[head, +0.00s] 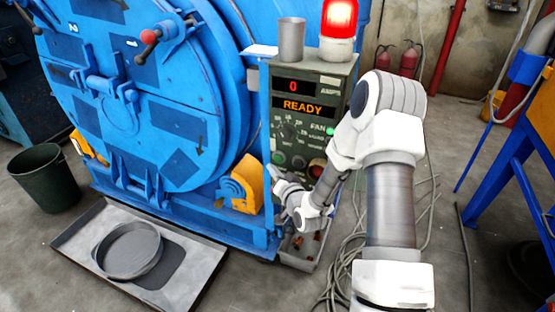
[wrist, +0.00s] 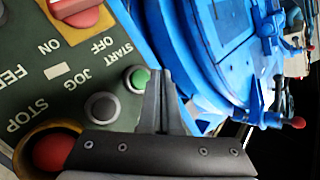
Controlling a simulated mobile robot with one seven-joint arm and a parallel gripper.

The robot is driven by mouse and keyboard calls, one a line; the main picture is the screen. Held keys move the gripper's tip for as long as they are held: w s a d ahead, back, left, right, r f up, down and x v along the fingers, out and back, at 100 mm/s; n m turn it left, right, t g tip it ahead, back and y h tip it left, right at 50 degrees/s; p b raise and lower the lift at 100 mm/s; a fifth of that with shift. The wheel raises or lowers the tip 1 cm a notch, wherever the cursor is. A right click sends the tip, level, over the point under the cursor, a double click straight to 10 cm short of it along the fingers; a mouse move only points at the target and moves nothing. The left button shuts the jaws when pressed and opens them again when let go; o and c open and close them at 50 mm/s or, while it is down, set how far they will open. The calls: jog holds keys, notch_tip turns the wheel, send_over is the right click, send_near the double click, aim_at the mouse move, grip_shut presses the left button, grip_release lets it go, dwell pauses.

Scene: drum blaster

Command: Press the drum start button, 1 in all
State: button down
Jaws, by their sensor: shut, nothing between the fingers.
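The control panel (head: 305,105) is a dark green box beside the blue drum. In the wrist view, a green button (wrist: 138,79) sits by the START label, a grey button (wrist: 101,107) by JOG and a red button (wrist: 55,152) by STOP. The green button also shows in the head view (head: 278,157). My gripper (wrist: 161,74) is shut and empty, its fingertips just right of the green button in the wrist view. I cannot tell whether they touch it. In the head view, my gripper (head: 273,170) is low at the panel's left side.
The panel display (head: 303,106) reads READY and 0, and a red beacon (head: 338,25) glows on top beside a metal cup (head: 291,40). The blue drum (head: 145,100) stands left. A metal tray (head: 90,220) and loose cables (head: 345,255) lie on the floor.

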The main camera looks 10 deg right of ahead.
aim_at(278, 158)
jog(key=shift+w+d, duration=0.45)
jog(key=shift+w, duration=0.25)
jog(key=shift+d, duration=0.1)
dwell(1.5)
jog(key=shift+w+d+b, duration=0.15)
jog(key=shift+w+b, duration=0.15)
jog(key=shift+b, duration=0.05)
